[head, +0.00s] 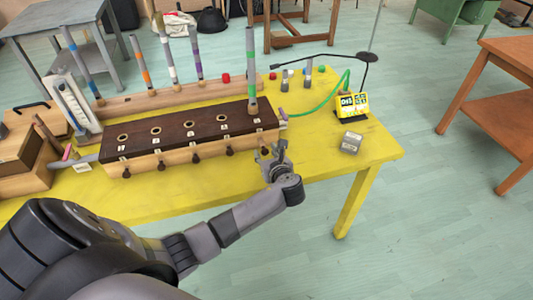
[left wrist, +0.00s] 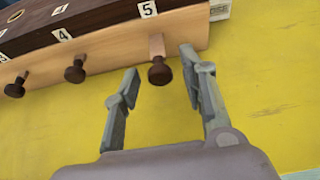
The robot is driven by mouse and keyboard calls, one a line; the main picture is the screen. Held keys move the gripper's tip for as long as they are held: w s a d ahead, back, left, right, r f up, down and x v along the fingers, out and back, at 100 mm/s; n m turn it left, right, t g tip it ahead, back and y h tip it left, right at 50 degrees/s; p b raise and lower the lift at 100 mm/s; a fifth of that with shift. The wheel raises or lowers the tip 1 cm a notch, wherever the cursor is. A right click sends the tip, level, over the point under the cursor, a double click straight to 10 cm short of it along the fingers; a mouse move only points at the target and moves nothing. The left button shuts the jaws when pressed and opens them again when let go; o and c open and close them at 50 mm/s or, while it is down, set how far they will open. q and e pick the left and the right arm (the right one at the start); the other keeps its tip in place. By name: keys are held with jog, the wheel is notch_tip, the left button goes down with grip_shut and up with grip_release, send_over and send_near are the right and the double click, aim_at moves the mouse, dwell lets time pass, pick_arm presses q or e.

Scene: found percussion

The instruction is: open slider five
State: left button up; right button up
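The slider box (head: 190,133) is a long dark-topped wooden box on the yellow table, with numbered labels and dark knobs along its front. Slider five is at its right end. In the left wrist view its dark round knob (left wrist: 160,72) sits on a pale wooden stem below the label 5 (left wrist: 148,9). My left gripper (head: 272,150) is at the box's front right corner. In the left wrist view my left gripper (left wrist: 159,63) is open, with one finger on each side of the knob and gaps on both sides. My right gripper is not in view.
Slider four's knob (left wrist: 75,72) is left of the left finger. A tube with a green band (head: 251,75) stands on the box's right end. The yellow table (head: 375,150) is clear in front.

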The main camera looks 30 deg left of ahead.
pick_arm(q)
jog(key=v, duration=1.2)
jog(key=shift+d, duration=0.1)
